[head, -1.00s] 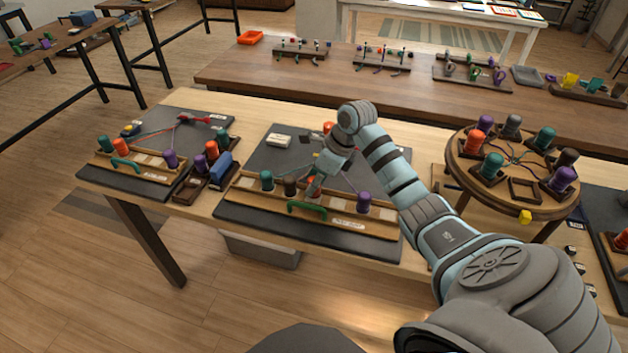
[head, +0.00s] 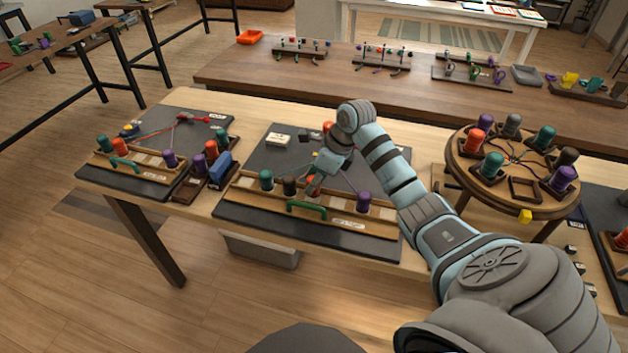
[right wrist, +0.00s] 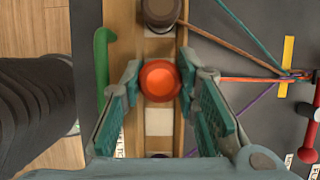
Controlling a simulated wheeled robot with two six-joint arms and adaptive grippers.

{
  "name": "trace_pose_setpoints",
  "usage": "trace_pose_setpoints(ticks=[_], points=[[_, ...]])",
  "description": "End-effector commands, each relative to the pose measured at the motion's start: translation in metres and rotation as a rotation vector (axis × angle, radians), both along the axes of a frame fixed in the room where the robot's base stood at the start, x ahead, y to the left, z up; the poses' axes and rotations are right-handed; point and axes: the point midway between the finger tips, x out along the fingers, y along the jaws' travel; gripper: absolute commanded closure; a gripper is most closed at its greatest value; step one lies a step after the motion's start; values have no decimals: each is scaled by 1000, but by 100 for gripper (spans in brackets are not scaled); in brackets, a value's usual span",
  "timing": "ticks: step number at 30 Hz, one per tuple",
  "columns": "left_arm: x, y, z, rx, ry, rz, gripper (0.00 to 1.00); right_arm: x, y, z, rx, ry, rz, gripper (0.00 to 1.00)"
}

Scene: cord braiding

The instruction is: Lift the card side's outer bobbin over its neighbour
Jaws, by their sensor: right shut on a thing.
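In the right wrist view an orange bobbin (right wrist: 160,80) stands between the fingertips of my right gripper (right wrist: 159,84), which is shut on it. A brown bobbin (right wrist: 160,13) is its neighbour at the top of that view. In the head view my right gripper (head: 314,187) is over the wooden rail (head: 240,186), and the fingers largely hide the orange bobbin. The brown bobbin (head: 290,185) and a teal bobbin (head: 267,179) are to its left; a purple bobbin (head: 363,202) is to its right. My left gripper is not in view.
A green handle (head: 306,209) is on the rail's front side. Coloured cords run from the bobbins to a yellow piece (right wrist: 286,66) on the dark board (head: 262,153). A round wooden stand (head: 480,200) with several bobbins is on the right. Another bobbin board (head: 110,182) lies left.

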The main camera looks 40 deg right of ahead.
Motion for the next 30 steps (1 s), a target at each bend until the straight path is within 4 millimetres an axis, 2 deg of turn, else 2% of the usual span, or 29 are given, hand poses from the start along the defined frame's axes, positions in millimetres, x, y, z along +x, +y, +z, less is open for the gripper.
trace_pose_setpoints(ticks=[19,28,29,30], points=[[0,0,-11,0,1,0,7,0,0,-14,1,1,0,100],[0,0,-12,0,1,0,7,0,0,-15,0,0,0,100],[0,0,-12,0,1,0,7,0,0,-15,0,0,0,70],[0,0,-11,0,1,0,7,0,0,-15,0,0,0,64]])
